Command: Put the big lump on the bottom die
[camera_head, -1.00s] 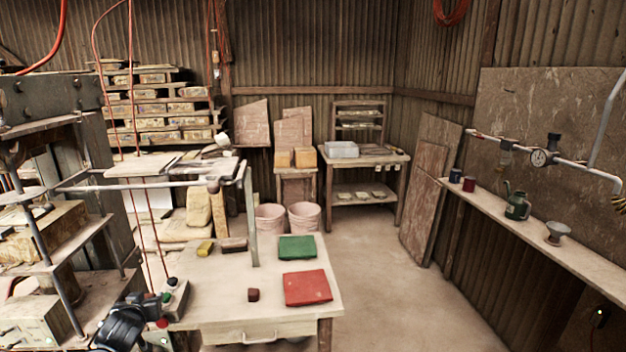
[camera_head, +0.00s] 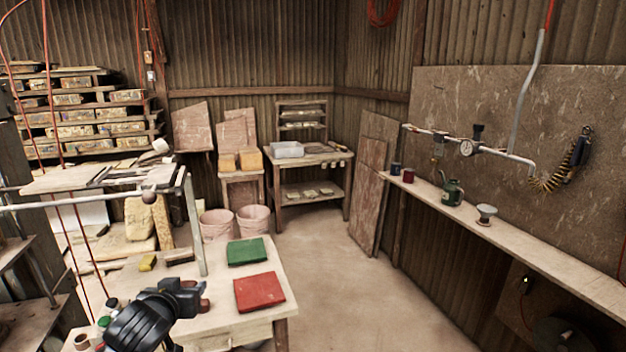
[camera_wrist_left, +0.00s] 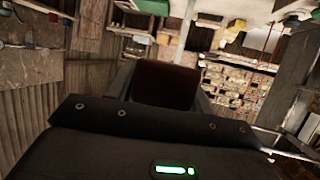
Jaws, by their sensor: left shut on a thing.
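My left gripper (camera_head: 190,291) reaches in over the near left of the worktable. In the left wrist view, a dark brown lump (camera_wrist_left: 165,83) sits between its fingers (camera_wrist_left: 165,90), and they are shut on it. In the head view the gripper mostly hides this lump. Another small brown lump (camera_head: 204,305) shows just beside the gripper, seemingly on the tabletop and partly covered by it. Part of the press (camera_head: 28,325) shows at the left edge. I cannot make out the bottom die. My right gripper is not in view.
The worktable (camera_head: 225,322) carries a green mat (camera_head: 247,251), a red mat (camera_head: 259,292), a yellow block (camera_head: 148,263) and a dark brush-like block (camera_head: 180,257). A grey frame post (camera_head: 194,225) rises from it. The floor (camera_head: 340,285) to the right is clear.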

